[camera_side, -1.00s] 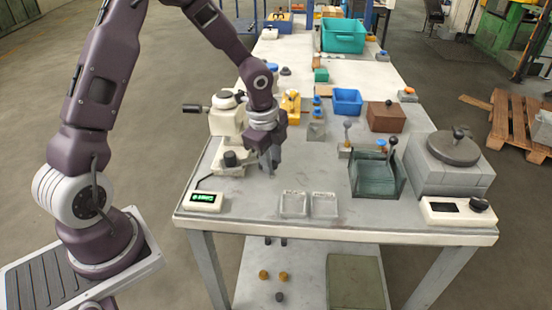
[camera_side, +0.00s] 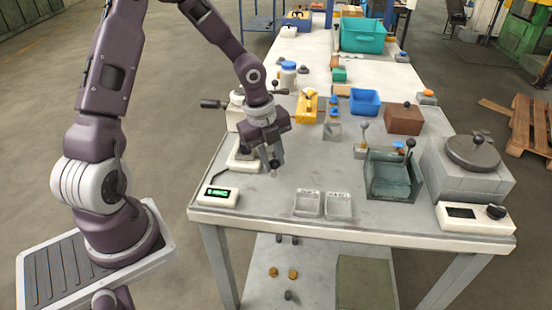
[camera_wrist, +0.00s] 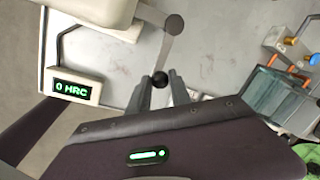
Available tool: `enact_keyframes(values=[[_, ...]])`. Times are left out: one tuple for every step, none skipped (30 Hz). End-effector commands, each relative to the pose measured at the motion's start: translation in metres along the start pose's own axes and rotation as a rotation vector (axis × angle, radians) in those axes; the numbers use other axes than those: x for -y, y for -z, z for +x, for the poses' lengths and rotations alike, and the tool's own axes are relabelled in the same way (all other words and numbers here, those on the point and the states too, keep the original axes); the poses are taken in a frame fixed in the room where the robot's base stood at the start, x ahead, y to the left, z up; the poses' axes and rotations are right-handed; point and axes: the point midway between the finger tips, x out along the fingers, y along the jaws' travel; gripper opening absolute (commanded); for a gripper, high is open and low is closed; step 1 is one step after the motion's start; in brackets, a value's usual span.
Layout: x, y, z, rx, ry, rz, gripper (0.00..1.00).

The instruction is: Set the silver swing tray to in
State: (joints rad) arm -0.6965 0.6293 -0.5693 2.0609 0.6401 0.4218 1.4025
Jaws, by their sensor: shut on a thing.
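The silver swing tray (camera_wrist: 170,45) is a short grey arm beside the cream tester in the wrist view. A round grey end lies at the top and a black ball knob (camera_wrist: 160,79) at the lower end. My gripper (camera_wrist: 163,83) is shut on the black knob, with one finger on each side of it. In the side view my gripper (camera_side: 275,168) points down low over the table, just right of the cream tester (camera_side: 243,158). My wrist hides much of the tester there, and the tray cannot be made out clearly.
A display box (camera_side: 215,196) reading HRC stands at the table's front left. Two clear shallow trays (camera_side: 308,203) lie right of my gripper. Bare tabletop lies between.

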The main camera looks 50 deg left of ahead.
Motion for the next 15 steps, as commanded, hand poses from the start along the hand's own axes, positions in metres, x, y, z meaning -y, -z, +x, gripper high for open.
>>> enact_keyframes(values=[[0.0004, -0.0013, -0.0007, -0.001, 0.004, 0.009, 0.0], [0.0, -0.0015, -0.0008, -0.002, 0.004, 0.016, 0.0], [-0.0003, -0.0017, -0.0009, -0.003, 0.004, 0.023, 0.0], [-0.0006, -0.0018, -0.001, -0.005, 0.004, 0.028, 0.0], [-0.0008, -0.002, -0.0011, -0.005, 0.004, 0.032, 0.0], [-0.0011, -0.0023, -0.0012, -0.006, 0.004, 0.038, 0.0], [-0.0014, -0.0025, -0.0012, -0.007, 0.004, 0.041, 0.0], [-0.0016, -0.0027, -0.0012, -0.007, 0.004, 0.044, 0.0], [-0.0018, -0.003, -0.0012, -0.008, 0.004, 0.047, 0.0], [-0.002, -0.0031, -0.0013, -0.008, 0.004, 0.049, 0.0], [-0.0021, -0.0032, -0.0013, -0.008, 0.004, 0.05, 0.0], [-0.0023, -0.0034, -0.0013, -0.008, 0.003, 0.051, 0.0], [-0.0024, -0.0034, -0.0013, -0.008, 0.003, 0.052, 0.0], [-0.0025, -0.0035, -0.0013, -0.008, 0.003, 0.053, 0.0], [-0.0026, -0.0036, -0.0013, -0.008, 0.003, 0.053, 0.0]])
